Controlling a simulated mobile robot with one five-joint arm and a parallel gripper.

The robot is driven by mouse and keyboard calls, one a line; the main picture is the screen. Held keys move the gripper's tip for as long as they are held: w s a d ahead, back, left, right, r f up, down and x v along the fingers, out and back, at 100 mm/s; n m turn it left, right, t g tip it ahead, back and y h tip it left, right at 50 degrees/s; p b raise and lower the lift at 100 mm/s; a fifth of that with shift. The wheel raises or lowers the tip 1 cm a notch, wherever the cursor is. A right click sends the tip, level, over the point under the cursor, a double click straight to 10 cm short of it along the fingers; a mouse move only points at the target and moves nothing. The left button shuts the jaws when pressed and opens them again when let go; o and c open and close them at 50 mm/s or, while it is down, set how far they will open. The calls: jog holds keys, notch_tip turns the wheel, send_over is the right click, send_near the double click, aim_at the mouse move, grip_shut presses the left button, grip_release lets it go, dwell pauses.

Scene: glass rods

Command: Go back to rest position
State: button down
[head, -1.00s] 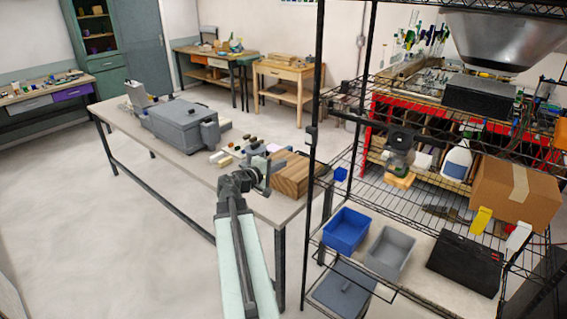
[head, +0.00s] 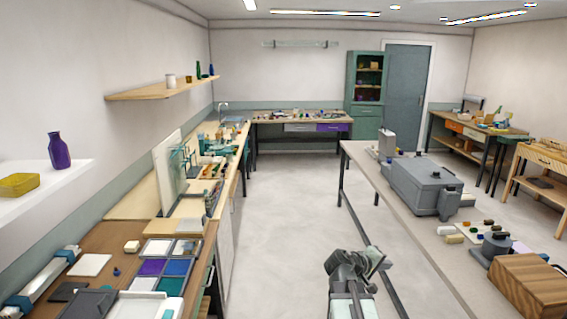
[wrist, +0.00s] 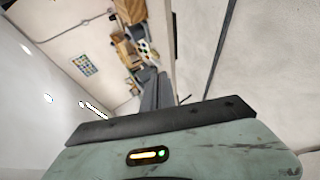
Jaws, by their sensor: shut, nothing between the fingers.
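My gripper (head: 357,260) is at the bottom centre of the head view, at the end of my pale green arm. It is held in the air in front of the long grey-topped table (head: 400,200), over the aisle floor. Its jaws are shut with nothing held.
A grey machine (head: 425,185) and a wooden block (head: 522,285) stand on the table at right. A workbench (head: 190,240) with colour trays (head: 158,268) runs along the left. A shelf with a purple vase (head: 59,152) is at far left. The aisle floor (head: 285,210) is clear.

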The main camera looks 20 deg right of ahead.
jog(key=w+a+f+y+b, duration=0.1)
jog(key=a+f+y, duration=0.1)
jog(key=a+f, duration=0.35)
jog(key=w+a+f+y, duration=0.2)
jog(key=a, duration=0.7)
jog(key=s+a+f+g+y, duration=0.1)
jog(key=s+a+f+y, duration=0.1)
jog(key=a, duration=0.5)
jog(key=s+a+f+g+y, duration=0.1)
jog(key=s+a+f+y, duration=0.2)
jog(key=a, duration=0.5)
jog(key=s+a+f+m+g+y+b, duration=0.1)
jog(key=s+a+f+y, duration=0.2)
jog(key=a, duration=0.5)
jog(key=shift+a+f, duration=0.25)
jog(key=shift+s, duration=0.1)
